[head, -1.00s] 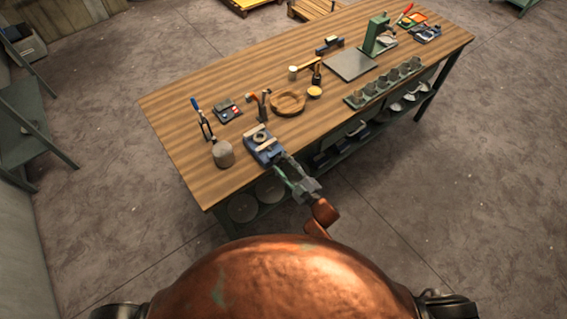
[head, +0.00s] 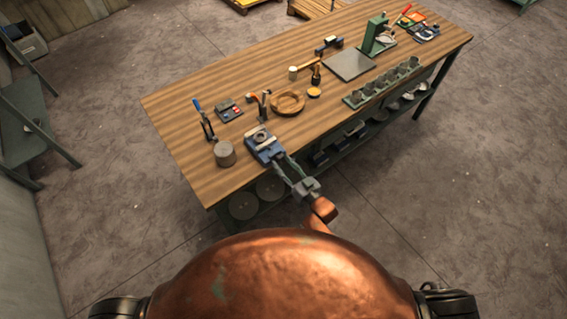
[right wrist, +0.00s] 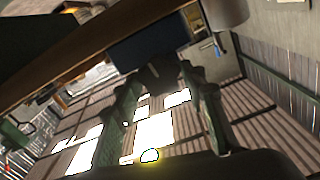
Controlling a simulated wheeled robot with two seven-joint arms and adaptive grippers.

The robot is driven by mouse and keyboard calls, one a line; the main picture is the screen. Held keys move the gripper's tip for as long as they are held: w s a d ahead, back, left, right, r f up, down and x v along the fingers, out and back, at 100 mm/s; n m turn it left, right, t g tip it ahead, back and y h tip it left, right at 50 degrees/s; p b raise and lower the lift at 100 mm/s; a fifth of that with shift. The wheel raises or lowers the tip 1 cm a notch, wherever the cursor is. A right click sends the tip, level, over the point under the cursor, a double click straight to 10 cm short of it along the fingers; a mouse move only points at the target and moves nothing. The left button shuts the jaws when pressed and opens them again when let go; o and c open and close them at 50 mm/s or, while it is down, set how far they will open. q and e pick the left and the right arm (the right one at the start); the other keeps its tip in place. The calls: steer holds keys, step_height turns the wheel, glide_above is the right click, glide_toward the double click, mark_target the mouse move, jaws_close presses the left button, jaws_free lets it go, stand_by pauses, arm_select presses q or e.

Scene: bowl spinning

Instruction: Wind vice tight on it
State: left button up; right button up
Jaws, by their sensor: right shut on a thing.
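The blue vice (head: 266,150) stands at the near edge of the wooden bench, with pale jaws. A small round grey piece (head: 260,137) sits between its jaws; I cannot tell how tightly. My right gripper (head: 282,167) reaches the front of the vice from the near side and is shut on the vice handle, which the fingers mostly hide in the head view. In the right wrist view the fingers (right wrist: 158,88) close around a dark handle part (right wrist: 160,70), below the blue vice body (right wrist: 150,47). My left gripper is not in view.
A grey cylinder (head: 225,154) stands just left of the vice. A wooden ring-shaped bowl (head: 288,103), a hammer (head: 263,105) and a small tray (head: 229,110) lie behind it. A row of dark cups (head: 383,84) lines the near edge farther right.

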steer(key=m, duration=0.4)
steer(key=shift+m, duration=0.3)
steer(key=m, duration=0.4)
steer(key=shift+f, duration=0.1)
steer(key=shift+m, duration=0.3)
steer(key=o, duration=1.2)
steer(key=shift+c, duration=0.2)
steer(key=v, duration=1.2)
